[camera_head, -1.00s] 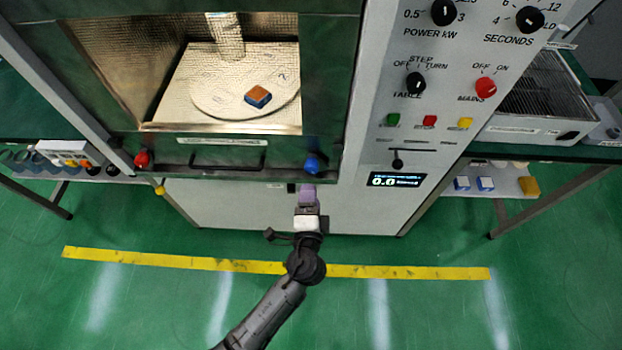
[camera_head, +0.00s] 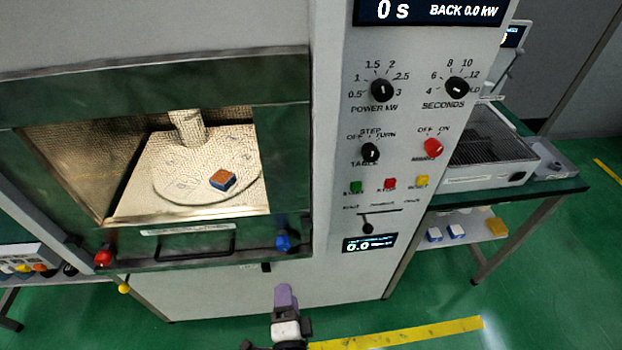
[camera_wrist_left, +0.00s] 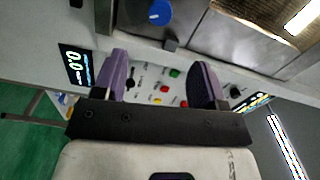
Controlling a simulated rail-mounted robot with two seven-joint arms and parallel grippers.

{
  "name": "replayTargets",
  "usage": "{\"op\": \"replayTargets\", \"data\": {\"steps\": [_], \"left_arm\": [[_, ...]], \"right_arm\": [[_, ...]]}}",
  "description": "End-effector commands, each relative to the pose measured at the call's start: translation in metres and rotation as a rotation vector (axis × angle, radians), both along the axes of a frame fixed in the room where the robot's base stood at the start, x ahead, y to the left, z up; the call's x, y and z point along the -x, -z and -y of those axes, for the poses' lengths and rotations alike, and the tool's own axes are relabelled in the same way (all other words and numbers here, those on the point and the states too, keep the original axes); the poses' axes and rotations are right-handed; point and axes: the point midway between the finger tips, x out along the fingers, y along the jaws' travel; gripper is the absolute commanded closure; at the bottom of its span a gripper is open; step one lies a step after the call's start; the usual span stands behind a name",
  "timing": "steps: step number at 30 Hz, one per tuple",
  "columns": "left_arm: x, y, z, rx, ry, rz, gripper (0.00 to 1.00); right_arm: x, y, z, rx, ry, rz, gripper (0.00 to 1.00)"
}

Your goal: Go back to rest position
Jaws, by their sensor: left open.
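My left gripper (camera_head: 286,296) is at the bottom of the head view, in front of the lower front of the microwave generator (camera_head: 330,200). In the left wrist view its two purple fingers (camera_wrist_left: 163,82) stand apart with nothing between them. The generator's control panel shows beyond the fingers. The gripper looks clear of the cabinet in the head view. My right gripper is not in view.
The lit chamber holds a blue and orange block (camera_head: 223,180) on a round turntable (camera_head: 170,192). A red knob (camera_head: 103,258) and a blue knob (camera_head: 283,241) sit below it. A side table (camera_head: 560,190) stands right. Green floor with a yellow line (camera_head: 400,336) is free in front.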

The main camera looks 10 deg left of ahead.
Motion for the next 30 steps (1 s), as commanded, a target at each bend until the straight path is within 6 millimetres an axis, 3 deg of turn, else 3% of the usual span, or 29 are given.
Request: {"op": "replayTargets", "data": {"steps": [8,14,21,30], "left_arm": [[0.004,0.007,-0.011,0.065,-0.077,-0.02,0.34],[0.024,0.038,-0.031,0.472,-0.267,-0.189,0.34],[0.06,0.052,-0.041,0.982,-0.402,-0.457,0.34],[0.124,0.042,-0.047,1.277,-0.385,-0.738,0.34]], "right_arm": [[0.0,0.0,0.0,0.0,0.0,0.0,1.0],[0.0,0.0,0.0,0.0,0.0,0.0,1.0],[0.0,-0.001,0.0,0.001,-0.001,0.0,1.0],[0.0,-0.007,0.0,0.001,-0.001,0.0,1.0]]}}
